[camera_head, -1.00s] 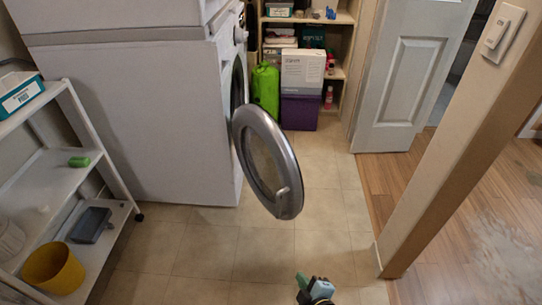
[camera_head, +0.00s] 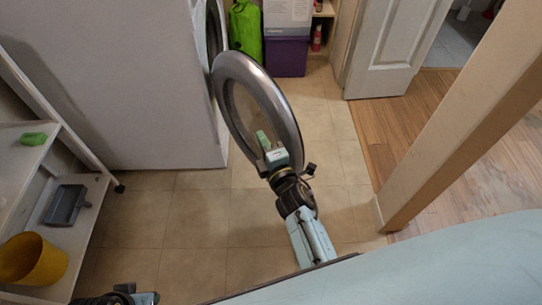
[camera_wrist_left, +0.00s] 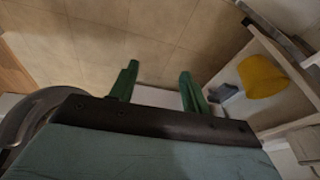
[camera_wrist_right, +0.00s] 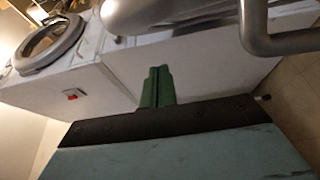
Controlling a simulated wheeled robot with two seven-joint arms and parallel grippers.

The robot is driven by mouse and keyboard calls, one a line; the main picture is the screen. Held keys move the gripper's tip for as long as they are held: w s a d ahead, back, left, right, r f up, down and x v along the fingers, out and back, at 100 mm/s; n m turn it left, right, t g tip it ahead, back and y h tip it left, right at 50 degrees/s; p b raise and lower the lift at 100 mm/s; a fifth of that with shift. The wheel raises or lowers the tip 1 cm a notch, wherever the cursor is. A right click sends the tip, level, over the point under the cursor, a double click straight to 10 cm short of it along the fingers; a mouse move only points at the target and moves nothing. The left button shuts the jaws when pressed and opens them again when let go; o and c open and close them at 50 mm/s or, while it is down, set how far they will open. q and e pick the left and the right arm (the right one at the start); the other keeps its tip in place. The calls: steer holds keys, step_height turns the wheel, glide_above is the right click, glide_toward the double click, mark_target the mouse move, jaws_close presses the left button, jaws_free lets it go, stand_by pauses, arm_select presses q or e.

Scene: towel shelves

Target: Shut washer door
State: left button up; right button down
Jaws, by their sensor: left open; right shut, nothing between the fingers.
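The white washer (camera_head: 110,80) stands at the left in the head view. Its round grey-rimmed door (camera_head: 232,62) stands open, swung out from the front. My right gripper (camera_head: 262,138) is shut and empty, in front of the lower part of the door and hiding some of it; I cannot tell whether they touch. In the right wrist view its green fingers (camera_wrist_right: 157,72) are together below a grey rim (camera_wrist_right: 150,14). My left gripper shows only partly at the bottom left of the head view (camera_head: 148,297); in the left wrist view its fingers (camera_wrist_left: 156,78) are apart and empty.
A white shelf rack (camera_head: 22,170) with a yellow bin (camera_head: 35,262) and a grey tray (camera_head: 66,205) stands at the left. A green bag (camera_head: 245,32) and purple box (camera_head: 287,56) are behind the door. A wooden post (camera_head: 440,120) rises at right. Tiled floor is clear around the door.

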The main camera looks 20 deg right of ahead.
mark_target(273, 130)
steer(key=shift+w+d, duration=1.5)
steer(key=shift+d, duration=0.3)
steer(key=shift+d, duration=0.1)
